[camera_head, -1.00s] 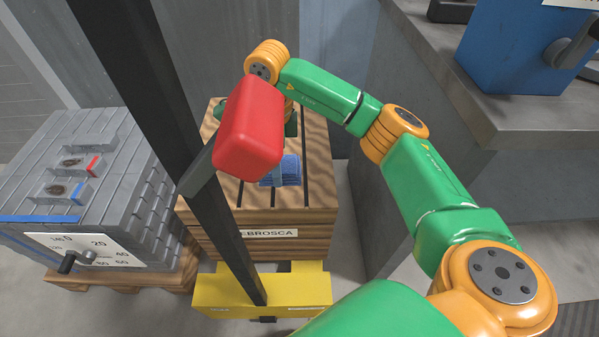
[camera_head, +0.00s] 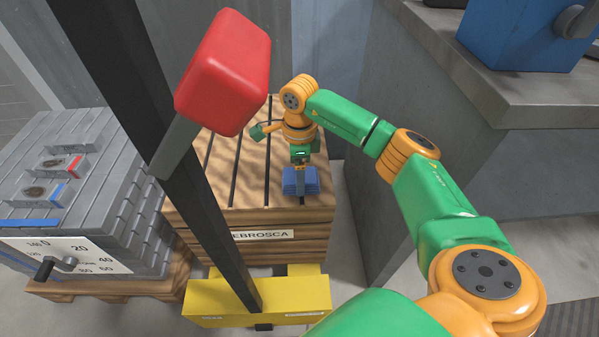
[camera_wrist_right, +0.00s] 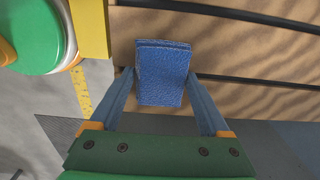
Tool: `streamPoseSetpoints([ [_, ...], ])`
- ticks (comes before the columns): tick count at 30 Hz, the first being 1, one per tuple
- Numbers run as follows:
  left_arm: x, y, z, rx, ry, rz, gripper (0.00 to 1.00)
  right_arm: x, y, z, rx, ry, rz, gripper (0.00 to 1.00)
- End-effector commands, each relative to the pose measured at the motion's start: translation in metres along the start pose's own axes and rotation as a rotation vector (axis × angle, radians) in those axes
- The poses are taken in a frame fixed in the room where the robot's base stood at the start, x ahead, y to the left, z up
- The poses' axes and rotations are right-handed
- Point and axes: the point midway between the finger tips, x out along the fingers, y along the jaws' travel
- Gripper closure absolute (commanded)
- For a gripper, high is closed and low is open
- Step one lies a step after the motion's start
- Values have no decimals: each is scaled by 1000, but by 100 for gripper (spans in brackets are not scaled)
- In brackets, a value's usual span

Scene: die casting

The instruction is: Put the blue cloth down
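The blue cloth (camera_head: 300,181) is a folded, layered pad near the front right corner of the wooden block table (camera_head: 245,214). My right gripper (camera_head: 300,166) points down at it from above. In the right wrist view the cloth (camera_wrist_right: 162,75) sits between the two fingertips (camera_wrist_right: 161,73), which press on its left and right sides. The cloth is over the grooved wooden top; I cannot tell whether its underside touches the wood. My left gripper is not in view.
A grey die block (camera_head: 75,190) on a pallet is to the left. A yellow step (camera_head: 260,296) is in front, and a grey counter (camera_head: 450,75) to the right. The table's left top is clear.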

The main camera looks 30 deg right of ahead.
Motion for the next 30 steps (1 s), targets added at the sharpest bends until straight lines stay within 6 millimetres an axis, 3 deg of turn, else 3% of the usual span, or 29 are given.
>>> streamPoseSetpoints([
  [2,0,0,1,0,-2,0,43,0,0,0,0,0,0,0],
  [11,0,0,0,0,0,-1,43,-5,0,0,0,1,0,0],
  [17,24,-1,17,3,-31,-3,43,-47,-1,0,1,-2,-3,0],
  [24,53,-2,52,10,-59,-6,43,-105,-1,0,1,-2,-3,0],
  [30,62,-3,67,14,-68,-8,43,-124,0,0,1,0,1,0],
])
